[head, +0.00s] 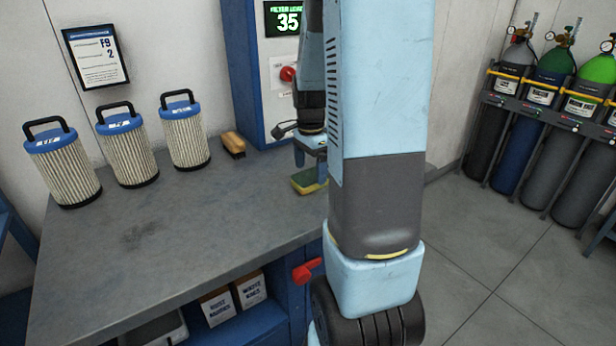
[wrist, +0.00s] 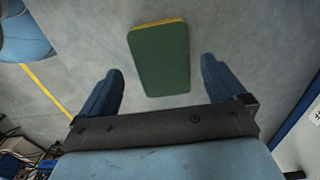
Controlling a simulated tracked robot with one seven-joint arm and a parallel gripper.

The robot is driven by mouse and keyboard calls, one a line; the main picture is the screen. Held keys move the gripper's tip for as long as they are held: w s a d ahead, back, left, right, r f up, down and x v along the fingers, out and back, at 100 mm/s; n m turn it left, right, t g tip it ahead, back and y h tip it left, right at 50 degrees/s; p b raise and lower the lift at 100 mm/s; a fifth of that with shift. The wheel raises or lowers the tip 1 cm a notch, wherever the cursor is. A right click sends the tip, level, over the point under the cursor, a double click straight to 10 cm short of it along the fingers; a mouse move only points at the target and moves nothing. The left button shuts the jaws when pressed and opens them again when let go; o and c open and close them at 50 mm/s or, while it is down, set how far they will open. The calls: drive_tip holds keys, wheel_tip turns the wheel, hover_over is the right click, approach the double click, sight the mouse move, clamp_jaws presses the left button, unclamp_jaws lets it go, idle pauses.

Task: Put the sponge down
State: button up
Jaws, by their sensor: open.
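The sponge (head: 306,182), green with a yellow layer, lies on the grey workbench (head: 200,235) below my gripper in the head view. My gripper (head: 311,167) points down at it, partly hidden behind my own arm. In the wrist view the sponge (wrist: 160,62) shows its green face, with a yellow edge at the top. It lies between and beyond the two spread blue fingers of my gripper (wrist: 160,78), with a gap on each side. The gripper is open and holds nothing.
A wooden brush (head: 233,145) lies near the wall on the bench. Three pleated filters (head: 186,138) with blue tops stand along its back left. A blue cabinet (head: 238,70) rises behind. The front middle of the bench is clear. Gas cylinders (head: 550,130) stand at the right.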

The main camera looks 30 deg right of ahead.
sight(310, 176)
wheel_tip(310, 176, up, 8)
drive_tip(key=s+a+r+n+t, duration=0.2)
drive_tip(key=s+a+r+n, duration=0.3)
drive_tip(key=s+a+n, duration=0.3)
drive_tip(key=s+a+r+n+t, duration=0.3)
drive_tip(key=s+a+r+n, duration=0.3)
drive_tip(key=s+a+n, duration=0.2)
drive_tip(key=shift+s+a+n+t, duration=0.3)
drive_tip(key=shift+s+n, duration=0.15)
drive_tip(key=shift+n, duration=0.35)
drive_tip(key=shift+c, duration=0.4)
